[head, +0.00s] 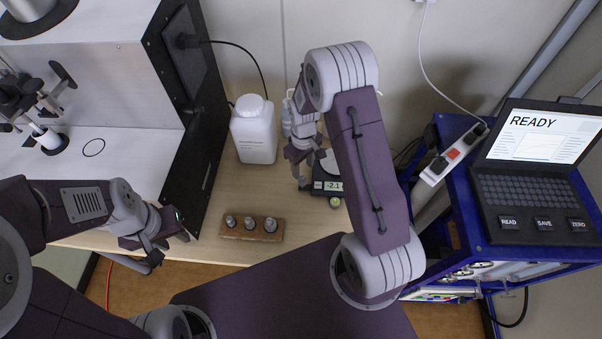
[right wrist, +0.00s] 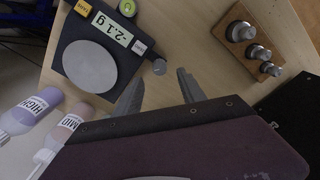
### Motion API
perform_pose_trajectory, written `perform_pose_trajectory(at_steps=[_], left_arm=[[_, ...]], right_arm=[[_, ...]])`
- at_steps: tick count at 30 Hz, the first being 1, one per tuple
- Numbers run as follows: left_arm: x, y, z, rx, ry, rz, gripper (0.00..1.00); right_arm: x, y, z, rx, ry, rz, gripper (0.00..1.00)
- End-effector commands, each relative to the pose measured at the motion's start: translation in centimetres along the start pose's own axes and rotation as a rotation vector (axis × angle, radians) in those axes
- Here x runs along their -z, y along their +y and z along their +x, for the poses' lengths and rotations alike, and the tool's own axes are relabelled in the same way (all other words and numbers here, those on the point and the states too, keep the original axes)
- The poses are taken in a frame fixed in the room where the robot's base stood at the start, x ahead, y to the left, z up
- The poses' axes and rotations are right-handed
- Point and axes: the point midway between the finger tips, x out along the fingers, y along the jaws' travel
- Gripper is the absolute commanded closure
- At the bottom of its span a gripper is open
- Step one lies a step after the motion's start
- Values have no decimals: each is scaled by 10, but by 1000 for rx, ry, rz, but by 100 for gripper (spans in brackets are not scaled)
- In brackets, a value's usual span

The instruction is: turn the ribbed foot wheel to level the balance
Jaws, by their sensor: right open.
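The dark balance (right wrist: 72,45) has a round grey pan (right wrist: 89,66) and a display (right wrist: 111,30) reading -2.1 g. It also shows in the head view (head: 320,187), partly behind my right arm. A small grey foot wheel (right wrist: 159,67) sticks out at the balance's corner. A green bubble level (right wrist: 127,8) sits by the display. My right gripper (right wrist: 161,75) is open, its fingertips on either side of the wheel with visible gaps in the picture. Whether they are at its height cannot be told. My left gripper (head: 170,250) is open and empty at the table's left front.
A wooden block with several metal weights (head: 250,230) lies left of the balance. A white jug (head: 254,130) stands behind it. Bottles marked HIGH (right wrist: 32,110) and MID (right wrist: 68,125) stand near the balance. A laptop reading READY (head: 540,150) sits on a blue cart at right.

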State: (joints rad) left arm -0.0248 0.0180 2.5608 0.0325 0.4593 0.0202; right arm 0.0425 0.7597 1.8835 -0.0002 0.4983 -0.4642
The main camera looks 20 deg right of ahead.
Motion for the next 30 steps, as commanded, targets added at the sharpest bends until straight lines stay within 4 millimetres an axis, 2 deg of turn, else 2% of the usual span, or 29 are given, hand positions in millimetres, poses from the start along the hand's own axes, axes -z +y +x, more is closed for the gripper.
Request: perform_pose_trajectory(at_steps=[3,9,13,20,21,24,26,30], left_arm=[[0,0,-2,0,0,0,64],[1,0,-4,0,0,0,64],[1,0,-5,0,0,0,64],[1,0,-4,0,0,0,64],[1,0,-4,0,0,0,64],[1,0,-4,0,0,0,64],[1,0,-4,0,0,0,64],[1,0,-4,0,0,0,64]], right_arm=[[-2,-1,27,3,-6,0,53],[-1,-1,62,2,-3,0,53],[0,0,71,0,0,0,53],[0,0,73,0,0,0,53],[0,0,73,0,0,0,58],[0,0,73,0,0,0,86],[0,0,73,0,1,0,100],[0,0,73,0,1,2,100]])
